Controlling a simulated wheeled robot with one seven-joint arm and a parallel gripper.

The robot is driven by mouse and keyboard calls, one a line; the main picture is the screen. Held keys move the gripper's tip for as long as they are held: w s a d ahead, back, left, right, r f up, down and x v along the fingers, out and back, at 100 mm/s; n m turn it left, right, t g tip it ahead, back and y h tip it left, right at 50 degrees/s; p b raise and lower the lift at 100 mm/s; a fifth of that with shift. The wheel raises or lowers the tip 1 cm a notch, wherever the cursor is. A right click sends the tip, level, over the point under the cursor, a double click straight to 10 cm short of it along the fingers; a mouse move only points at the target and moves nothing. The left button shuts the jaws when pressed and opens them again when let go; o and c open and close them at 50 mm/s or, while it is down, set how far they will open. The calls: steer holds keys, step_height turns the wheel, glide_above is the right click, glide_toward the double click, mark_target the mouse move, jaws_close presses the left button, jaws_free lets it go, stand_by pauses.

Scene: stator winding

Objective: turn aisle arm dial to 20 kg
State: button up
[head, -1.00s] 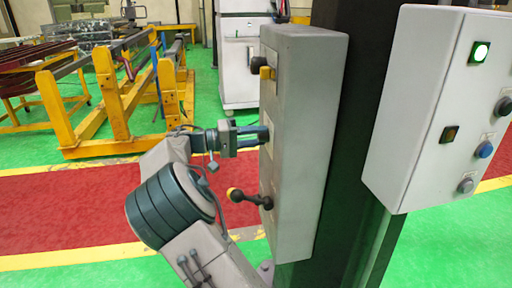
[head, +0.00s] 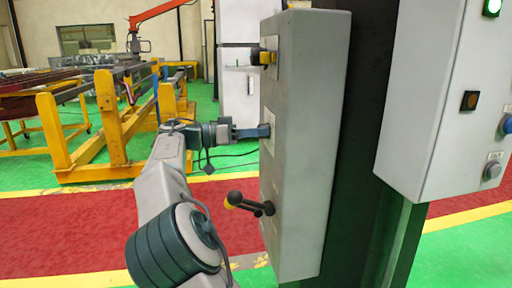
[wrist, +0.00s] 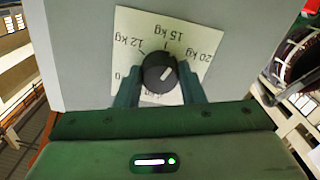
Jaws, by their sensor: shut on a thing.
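The dial (wrist: 158,73) is a round black knob with a white pointer mark, in front of a pale scale plate (wrist: 135,25). In the wrist view its labels are upside down: 12 kg upper left, 15 kg at top, 20 kg upper right. The mark points up and right, seemingly between 15 kg and 20 kg. My gripper (wrist: 159,88) has one finger on each side of the knob and is shut on it. In the head view my gripper (head: 267,131) reaches the side of the grey box (head: 310,150), and the knob is hidden there.
Below the dial, a black lever (head: 250,205) with a yellow part sticks out. Above it is a black and yellow switch (head: 266,57). A button box (head: 425,110) hangs at right on a dark column. Yellow racks (head: 110,115) stand behind at left.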

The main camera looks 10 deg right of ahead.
steer(key=shift+f+m+b, duration=0.1)
steer(key=shift+m+b, duration=3.45)
steer(key=shift+m, duration=0.25)
steer(key=o, duration=1)
steer(key=shift+a, duration=0.1)
steer(key=a+p, duration=0.6)
steer(key=a, duration=0.7)
steer(key=shift+a+p, duration=0.3)
steer(key=shift+a, duration=0.05)
